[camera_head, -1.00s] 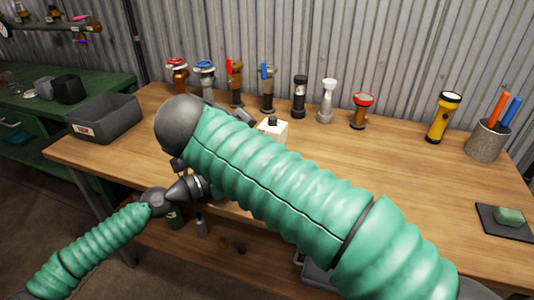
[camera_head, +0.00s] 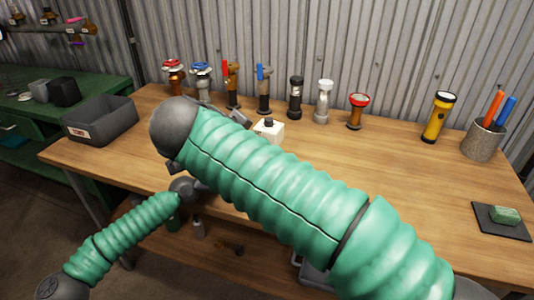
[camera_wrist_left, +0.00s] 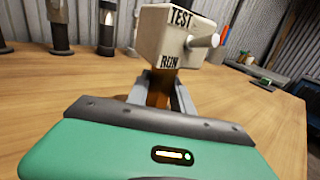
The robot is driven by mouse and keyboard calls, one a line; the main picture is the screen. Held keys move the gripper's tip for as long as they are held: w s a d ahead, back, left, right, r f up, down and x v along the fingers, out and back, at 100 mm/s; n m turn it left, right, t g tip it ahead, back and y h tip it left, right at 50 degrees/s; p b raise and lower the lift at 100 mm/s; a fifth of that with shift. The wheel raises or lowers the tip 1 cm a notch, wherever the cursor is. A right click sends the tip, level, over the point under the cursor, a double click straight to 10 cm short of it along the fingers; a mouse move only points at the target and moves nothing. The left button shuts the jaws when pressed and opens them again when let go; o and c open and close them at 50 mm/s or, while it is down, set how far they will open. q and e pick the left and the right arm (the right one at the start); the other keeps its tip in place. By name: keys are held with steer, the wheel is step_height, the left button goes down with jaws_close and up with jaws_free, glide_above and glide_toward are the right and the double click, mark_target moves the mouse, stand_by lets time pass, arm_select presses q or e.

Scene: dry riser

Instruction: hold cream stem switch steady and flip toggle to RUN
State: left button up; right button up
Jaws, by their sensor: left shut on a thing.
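The cream switch box (camera_wrist_left: 178,38) carries the labels TEST and RUN, TEST above RUN. The box tops a brown stem (camera_wrist_left: 160,88). My left gripper (camera_wrist_left: 162,97) is shut on the stem, one grey finger on each side. In the head view the cream switch (camera_head: 268,131) shows just behind my large green right arm, which hides its stem and my left gripper. A grey part (camera_head: 239,118) left of the switch may be my right gripper; its fingertips are unclear.
A row of valves and flashlights, including a black flashlight (camera_head: 296,98), lines the back of the wooden bench (camera_head: 400,190). A grey bin (camera_head: 100,122) stands left. A yellow flashlight (camera_head: 439,117), a pen cup (camera_head: 484,140) and a green block (camera_head: 506,214) are right.

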stand_by(1.2)
steer(key=shift+c, duration=0.7)
steer(key=w+r+t+y, duration=0.1)
steer(key=w, duration=0.2)
steer(key=w+d+n+t+y, duration=0.1)
steer(key=w, duration=0.3)
steer(key=w+d+r+n+t, duration=0.1)
steer(key=w, duration=0.3)
steer(key=shift+w+r+y, duration=0.1)
steer(key=shift+r+y, duration=0.2)
steer(key=shift+y, duration=0.1)
jaws_close()
steer(key=w+d+r+n+t+y, duration=0.2)
steer(key=w+d+n+y, duration=0.25)
steer(key=w+y, duration=0.2)
steer(key=s+d+f+n+g+y, duration=0.5)
steer(key=s+d+n+g+y, duration=0.3)
steer(key=s+n, duration=0.4)
steer(key=shift+d+f+n+g+y, duration=0.3)
steer(key=shift+d+f+n+y, duration=0.1)
steer(key=shift+d+y, duration=0.5)
steer(key=shift+a, duration=0.1)
